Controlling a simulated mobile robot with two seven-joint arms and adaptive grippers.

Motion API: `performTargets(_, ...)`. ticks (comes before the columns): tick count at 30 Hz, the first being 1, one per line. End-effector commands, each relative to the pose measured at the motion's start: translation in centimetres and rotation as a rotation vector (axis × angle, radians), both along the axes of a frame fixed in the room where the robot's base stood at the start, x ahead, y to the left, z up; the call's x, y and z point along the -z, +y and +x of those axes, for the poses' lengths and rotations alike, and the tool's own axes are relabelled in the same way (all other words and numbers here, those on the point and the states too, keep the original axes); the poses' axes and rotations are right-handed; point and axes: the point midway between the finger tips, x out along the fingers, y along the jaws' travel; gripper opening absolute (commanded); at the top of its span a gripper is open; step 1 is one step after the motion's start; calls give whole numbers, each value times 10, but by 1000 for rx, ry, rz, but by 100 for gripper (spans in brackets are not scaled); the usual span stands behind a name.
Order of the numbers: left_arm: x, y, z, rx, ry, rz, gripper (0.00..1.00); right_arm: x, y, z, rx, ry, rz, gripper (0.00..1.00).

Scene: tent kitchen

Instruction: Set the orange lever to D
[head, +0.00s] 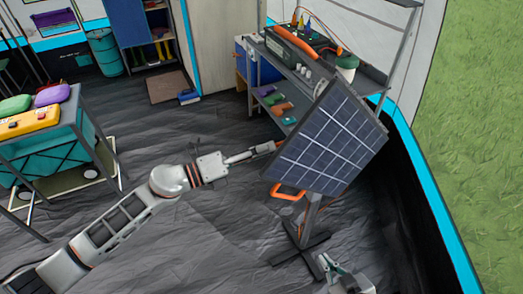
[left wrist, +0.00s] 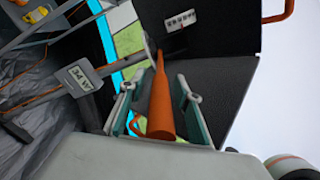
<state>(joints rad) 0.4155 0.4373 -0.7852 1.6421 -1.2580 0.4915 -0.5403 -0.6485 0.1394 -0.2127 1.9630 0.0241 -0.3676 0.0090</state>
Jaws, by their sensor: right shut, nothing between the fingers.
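The orange lever (left wrist: 160,100) stands between the fingers of my left gripper (left wrist: 158,88) in the left wrist view. The fingers are apart, with a gap visible beside the lever. A white plate (left wrist: 181,20) with small dark marks sits on the dark panel back above it; its letters are too small to read. In the head view my left gripper (head: 268,149) reaches the left edge of the solar panel (head: 328,140), which hides part of the gripper area. My right gripper (head: 345,272) is shut and empty at the bottom, near the panel's stand.
An orange loop handle (head: 288,192) is below the panel. The panel stands on a dark crossed base (head: 302,247). Behind it is a metal shelf (head: 345,50) with equipment. A cart (head: 45,145) stands at the left. The floor between cart and panel is clear.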

Motion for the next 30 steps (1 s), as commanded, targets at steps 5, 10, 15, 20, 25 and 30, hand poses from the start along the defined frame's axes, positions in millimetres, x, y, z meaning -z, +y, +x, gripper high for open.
performTargets(5,0,2,0,-1,-1,1,33,2,-2,-1,0,4,-4,0)
performTargets(10,1,20,-8,-2,3,1,33,1,-1,-1,-1,2,-3,0)
performTargets(15,2,51,-22,-3,2,2,33,1,-1,-1,0,2,-1,0)
performTargets(20,2,80,-35,-2,2,3,33,1,0,0,0,2,-1,0)
performTargets(25,1,100,-44,-1,2,1,33,1,0,0,0,2,-1,0)
performTargets(30,0,109,-49,0,0,0,33,1,0,0,0,1,0,0)
